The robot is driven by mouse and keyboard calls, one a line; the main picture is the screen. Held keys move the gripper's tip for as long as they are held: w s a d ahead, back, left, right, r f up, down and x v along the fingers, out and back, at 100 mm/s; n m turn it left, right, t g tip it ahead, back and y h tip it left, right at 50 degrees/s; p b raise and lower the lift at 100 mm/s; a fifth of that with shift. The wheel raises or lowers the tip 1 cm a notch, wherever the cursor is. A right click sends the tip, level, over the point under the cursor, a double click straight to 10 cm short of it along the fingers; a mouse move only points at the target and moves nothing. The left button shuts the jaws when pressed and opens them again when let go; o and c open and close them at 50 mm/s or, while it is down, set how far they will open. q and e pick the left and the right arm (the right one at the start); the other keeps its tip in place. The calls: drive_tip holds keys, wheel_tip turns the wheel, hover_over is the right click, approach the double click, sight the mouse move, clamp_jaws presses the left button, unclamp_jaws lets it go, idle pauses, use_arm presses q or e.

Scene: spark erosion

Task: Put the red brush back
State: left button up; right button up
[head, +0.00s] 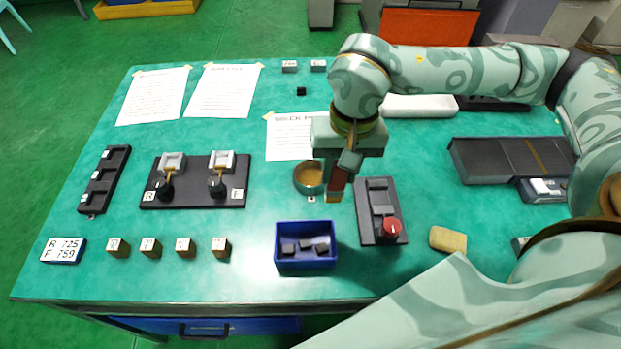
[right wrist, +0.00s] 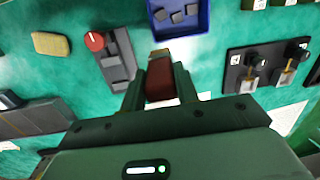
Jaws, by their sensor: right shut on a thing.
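The red brush (head: 337,183) is held in my right gripper (head: 343,172), with its tan tip pointing down above the table. The right wrist view also shows the brush (right wrist: 160,88) between the two fingers of my right gripper (right wrist: 163,84). A round dish with a brown inside (head: 308,177) sits just left of the brush. A dark block with a red knob (head: 390,228) lies just to the right. I cannot tell how high the brush is above the table. My left gripper is not in view.
A blue bin (head: 305,264) with dark pieces stands at the front middle. A yellow sponge (head: 448,240) lies right of the knob block. A black board (head: 196,197) with two clamps and several small cubes occupy the left. A white tray (head: 420,106) is behind my arm.

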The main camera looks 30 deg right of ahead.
drive_tip(key=shift+m+h, duration=0.3)
drive_tip(key=shift+h, duration=0.3)
drive_tip(key=w+f+b, duration=0.1)
drive_tip(key=w+f, duration=0.3)
drive_tip(key=w+d+f+b, duration=0.1)
drive_tip(key=w+f+b, duration=0.1)
drive_tip(key=w+f, duration=0.2)
drive_tip(key=w+f+b, duration=0.2)
drive_tip(key=w+f, duration=0.2)
drive_tip(key=w, duration=0.1)
drive_tip(key=shift+w+d+f, duration=0.4)
clamp_jaws()
drive_tip(key=o, duration=1)
unclamp_jaws()
drive_tip(key=shift+c, duration=0.2)
drive_tip(key=shift+r, duration=0.15)
wheel_tip(320, 180, up, 12)
drive_tip(key=p, duration=0.2)
drive_tip(key=shift+p, duration=0.4)
